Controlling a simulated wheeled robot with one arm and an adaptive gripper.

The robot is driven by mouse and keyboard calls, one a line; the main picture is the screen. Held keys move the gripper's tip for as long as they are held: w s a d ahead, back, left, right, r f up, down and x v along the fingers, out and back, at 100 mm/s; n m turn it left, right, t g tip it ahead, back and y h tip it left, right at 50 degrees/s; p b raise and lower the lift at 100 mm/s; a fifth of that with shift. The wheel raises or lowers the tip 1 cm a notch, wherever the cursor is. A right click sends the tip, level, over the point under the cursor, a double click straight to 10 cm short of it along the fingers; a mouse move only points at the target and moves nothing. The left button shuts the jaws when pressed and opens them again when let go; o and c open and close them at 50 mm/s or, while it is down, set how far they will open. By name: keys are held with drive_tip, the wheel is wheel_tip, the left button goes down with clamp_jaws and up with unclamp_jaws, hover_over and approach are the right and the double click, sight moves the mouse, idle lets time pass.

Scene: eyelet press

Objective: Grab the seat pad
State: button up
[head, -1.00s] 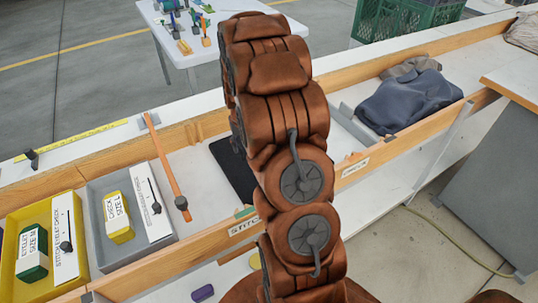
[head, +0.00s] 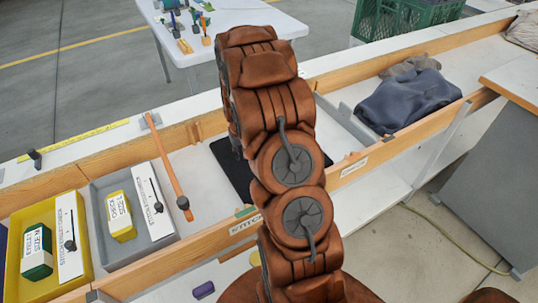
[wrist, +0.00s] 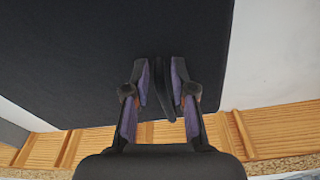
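A flat black pad (head: 232,168) lies in the middle compartment of the bench, partly hidden behind my arm; I take it for the seat pad, but cannot be sure. In the wrist view a large dark flat surface (wrist: 70,60) fills much of the picture, most likely the same pad. My gripper (wrist: 161,68) is over this surface, its two purple-padded fingers a small gap apart. A narrow dark shape (wrist: 162,100) shows between the fingers; I cannot tell whether it is held. The gripper is hidden behind my arm in the head view.
A wooden rail (wrist: 270,129) runs along the compartment edge. A grey bin (head: 105,237) and a yellow bin (head: 26,282) hold labelled boxes. Dark blue cloth (head: 408,100) lies in the right compartment.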

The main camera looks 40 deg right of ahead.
clamp_jaws()
idle(0.4)
